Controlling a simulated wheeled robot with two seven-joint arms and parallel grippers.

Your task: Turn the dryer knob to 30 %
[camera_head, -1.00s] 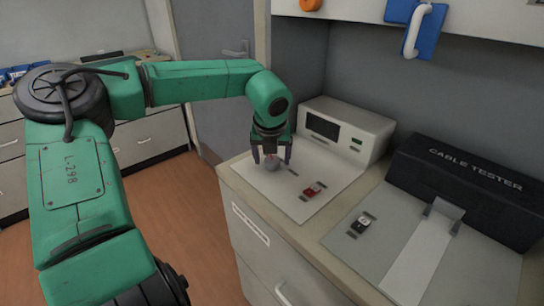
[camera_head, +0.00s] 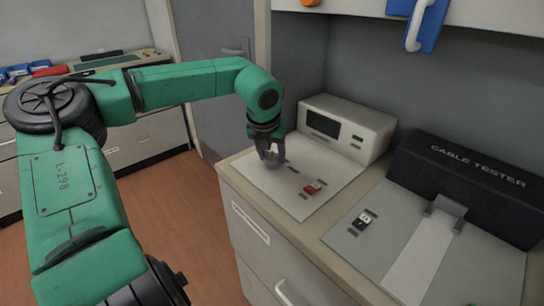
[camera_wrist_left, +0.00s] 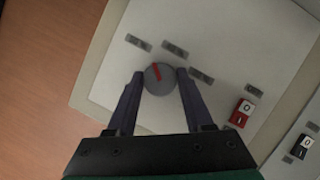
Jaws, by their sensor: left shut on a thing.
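The dryer knob is a round grey dial with a red pointer mark. It shows between the fingers in the left wrist view (camera_wrist_left: 159,79), on a pale panel (camera_wrist_left: 215,35) with several small label plates around it. The red mark points up and slightly left in that view. My left gripper (camera_head: 271,160) reaches down over the panel from the left, its fingers at the knob's two sides. It is shut on the knob. The label writing is too small to read. My right gripper is not in view.
A red rocker switch (camera_head: 313,188) sits on the same panel, close to the knob. A grey-white unit with a dark display (camera_head: 350,133) stands behind it. To the right are a black switch (camera_head: 362,222) and a black cable tester box (camera_head: 470,185).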

